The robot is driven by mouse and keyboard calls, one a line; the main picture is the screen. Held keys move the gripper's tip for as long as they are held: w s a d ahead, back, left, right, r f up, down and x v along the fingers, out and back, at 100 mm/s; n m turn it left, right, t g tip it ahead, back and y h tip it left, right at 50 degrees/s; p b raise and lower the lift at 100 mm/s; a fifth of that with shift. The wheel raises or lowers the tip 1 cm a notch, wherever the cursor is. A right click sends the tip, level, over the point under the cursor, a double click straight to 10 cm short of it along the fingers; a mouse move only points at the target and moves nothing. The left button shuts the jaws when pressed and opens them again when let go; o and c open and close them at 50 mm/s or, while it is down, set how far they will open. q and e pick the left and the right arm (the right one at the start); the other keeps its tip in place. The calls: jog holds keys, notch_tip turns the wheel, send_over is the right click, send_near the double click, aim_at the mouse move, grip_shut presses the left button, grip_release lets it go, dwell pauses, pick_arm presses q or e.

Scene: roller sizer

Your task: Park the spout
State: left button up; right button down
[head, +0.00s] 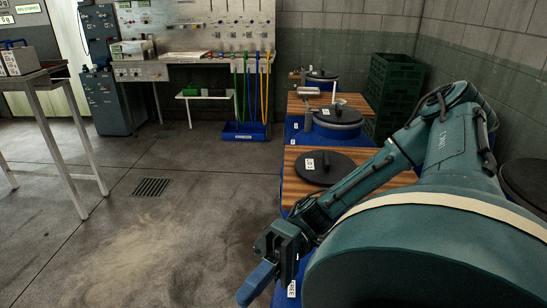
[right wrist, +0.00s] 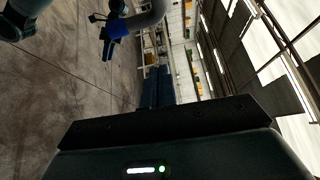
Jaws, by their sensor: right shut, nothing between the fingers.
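My right gripper (head: 268,275) is at the bottom centre in the head view, at the end of my teal right arm. Its blue fingers are shut with nothing between them, over the floor beside the near blue bin. No part is clearly identifiable as the spout. In the right wrist view, a bent grey pipe (right wrist: 150,18) with a blue collar (right wrist: 117,28) and a dark end piece shows at the top; I cannot tell what it belongs to. My left gripper is not identifiable in either view.
A wood-topped blue bin with a black round lid (head: 325,167) stands beside my right arm. Behind it are another lidded drum (head: 338,116), a metal cylinder (head: 322,89) and green crates (head: 392,82). A bench (head: 35,76) stands left. The middle floor is clear around a drain grate (head: 151,187).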

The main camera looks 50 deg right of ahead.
jog(key=d, duration=0.6)
jog(key=shift+s+r, duration=0.2)
jog(key=shift+s, duration=0.15)
